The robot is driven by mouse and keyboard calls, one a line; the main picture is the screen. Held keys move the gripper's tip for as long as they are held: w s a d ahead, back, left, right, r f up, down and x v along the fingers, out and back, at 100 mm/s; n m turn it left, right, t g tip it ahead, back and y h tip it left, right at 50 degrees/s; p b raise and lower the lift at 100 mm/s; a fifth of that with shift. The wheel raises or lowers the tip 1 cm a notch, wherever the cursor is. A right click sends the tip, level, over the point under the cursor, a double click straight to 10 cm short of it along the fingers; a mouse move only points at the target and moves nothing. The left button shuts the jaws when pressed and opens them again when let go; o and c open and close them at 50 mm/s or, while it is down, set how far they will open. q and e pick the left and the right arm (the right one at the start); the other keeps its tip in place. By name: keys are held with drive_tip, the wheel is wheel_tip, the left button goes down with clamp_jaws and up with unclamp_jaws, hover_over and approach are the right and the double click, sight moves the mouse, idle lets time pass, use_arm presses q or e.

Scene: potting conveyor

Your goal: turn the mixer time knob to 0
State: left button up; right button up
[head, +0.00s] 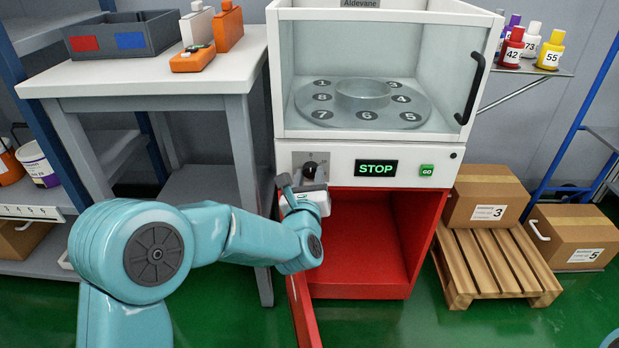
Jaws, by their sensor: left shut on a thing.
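The mixer (400,150) is a white cabinet with a glass-fronted chamber above a control panel. Its time knob (312,168) is dark and sits on a grey dial plate at the panel's left, partly hidden by my gripper. The scale marks are too small to read. My left gripper (302,180) reaches up to the panel from below and is shut on the knob. Its fingers partly hide each other. The display beside it reads STOP (376,168), with a green GO button (427,170) to the right. My right gripper is out of view.
Below the panel is an open red compartment (362,245), its red door (303,312) swung towards me. A white table (150,75) stands left. A wooden pallet (495,262) with a box (486,190) stands right. Bottles (511,47) stand on a shelf at right.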

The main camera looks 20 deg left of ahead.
use_arm(q)
drive_tip(key=shift+r, duration=0.1)
idle(0.3)
drive_tip(key=o, duration=1)
drive_tip(key=shift+o, duration=0.2)
drive_tip(key=shift+s, duration=0.1)
drive_tip(key=p+v, duration=0.2)
drive_tip(key=v, duration=1.4)
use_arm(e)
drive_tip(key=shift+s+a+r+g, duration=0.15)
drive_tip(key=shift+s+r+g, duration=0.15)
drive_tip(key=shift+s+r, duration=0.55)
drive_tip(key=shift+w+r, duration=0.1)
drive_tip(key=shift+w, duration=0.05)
